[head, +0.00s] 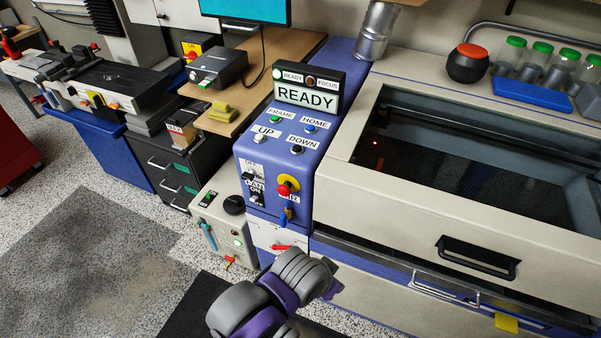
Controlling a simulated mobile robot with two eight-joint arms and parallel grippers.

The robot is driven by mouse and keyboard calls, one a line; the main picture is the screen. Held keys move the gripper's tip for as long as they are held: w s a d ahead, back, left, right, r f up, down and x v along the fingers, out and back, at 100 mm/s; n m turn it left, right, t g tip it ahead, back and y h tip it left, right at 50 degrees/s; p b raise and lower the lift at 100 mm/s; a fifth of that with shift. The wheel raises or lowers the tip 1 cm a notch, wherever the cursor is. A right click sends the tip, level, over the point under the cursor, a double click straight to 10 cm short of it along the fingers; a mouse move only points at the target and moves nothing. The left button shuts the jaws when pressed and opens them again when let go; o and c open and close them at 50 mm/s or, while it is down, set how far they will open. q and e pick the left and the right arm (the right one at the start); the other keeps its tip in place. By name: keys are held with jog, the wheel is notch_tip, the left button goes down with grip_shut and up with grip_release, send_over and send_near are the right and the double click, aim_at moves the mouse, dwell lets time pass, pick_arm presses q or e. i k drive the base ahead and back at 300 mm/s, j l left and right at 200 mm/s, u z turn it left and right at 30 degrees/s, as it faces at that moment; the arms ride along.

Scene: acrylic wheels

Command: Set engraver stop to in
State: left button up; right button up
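The engraver stop is a red mushroom button (284,188) on a yellow collar. It sits on the front face of the blue control box (325,160); I cannot tell from this angle whether it is in or out. A small white label, partly covered, lies just below it. Grey and purple links of one of my arms (275,295) rise from the bottom edge, below and apart from the button. No gripper fingers show, and nothing of mine touches the button.
The panel also has FRAME, HOME, UP and DOWN buttons and a lit READY display (307,95). A key with a blue tag (286,216) hangs below the stop. The engraver lid (420,215) is at the right, with a protruding handle (478,257).

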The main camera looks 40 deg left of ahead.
aim_at(284, 190)
jog(key=u, duration=1.7)
